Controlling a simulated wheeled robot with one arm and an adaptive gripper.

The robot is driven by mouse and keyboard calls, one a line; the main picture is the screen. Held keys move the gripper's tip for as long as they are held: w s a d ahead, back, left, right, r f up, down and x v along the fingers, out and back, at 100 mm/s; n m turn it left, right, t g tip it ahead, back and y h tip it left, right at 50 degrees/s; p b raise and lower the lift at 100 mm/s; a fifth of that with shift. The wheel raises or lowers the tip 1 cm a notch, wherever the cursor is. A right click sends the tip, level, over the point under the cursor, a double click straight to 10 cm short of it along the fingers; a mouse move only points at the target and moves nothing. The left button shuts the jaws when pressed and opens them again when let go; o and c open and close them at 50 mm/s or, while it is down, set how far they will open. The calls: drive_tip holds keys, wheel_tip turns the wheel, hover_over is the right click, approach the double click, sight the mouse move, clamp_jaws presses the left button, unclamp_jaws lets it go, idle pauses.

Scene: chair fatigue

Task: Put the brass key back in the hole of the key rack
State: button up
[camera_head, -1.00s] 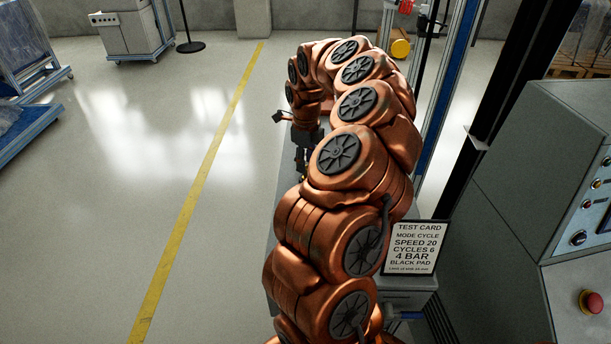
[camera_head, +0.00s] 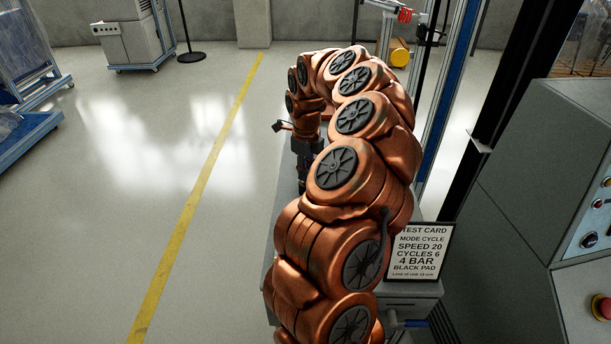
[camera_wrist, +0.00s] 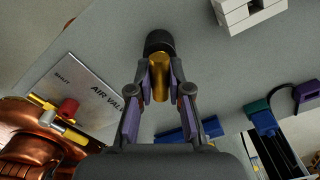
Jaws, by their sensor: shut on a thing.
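In the wrist view my gripper (camera_wrist: 160,82) is shut on a brass-coloured cylindrical piece (camera_wrist: 160,85), which I take to be the brass key. A round black part (camera_wrist: 158,42) shows at its far end, against the grey surface; I cannot tell whether it belongs to the key. In the head view my gripper (camera_head: 304,190) points down over the grey bench, partly hidden by my arm, and the key cannot be made out. I cannot identify the key rack or its hole for sure. A pale block (camera_wrist: 247,12) lies at the wrist view's top right.
In the wrist view a plate marked AIR VALVE (camera_wrist: 90,90) with a red knob (camera_wrist: 68,107) lies left. Blue and purple parts (camera_wrist: 262,120) with a dark cable are at right. In the head view a test card (camera_head: 420,250) stands right of my arm, near a grey console (camera_head: 540,170).

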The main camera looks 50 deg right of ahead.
drive_tip(key=shift+r+b, duration=0.35)
drive_tip(key=shift+r, duration=0.4)
clamp_jaws()
drive_tip(key=shift+r+b, duration=0.4)
drive_tip(key=shift+r, duration=0.95)
drive_tip(key=shift+r, duration=0.1)
drive_tip(key=shift+r+b, duration=0.65)
drive_tip(key=shift+r, duration=1.25)
drive_tip(key=shift+w+a, duration=0.1)
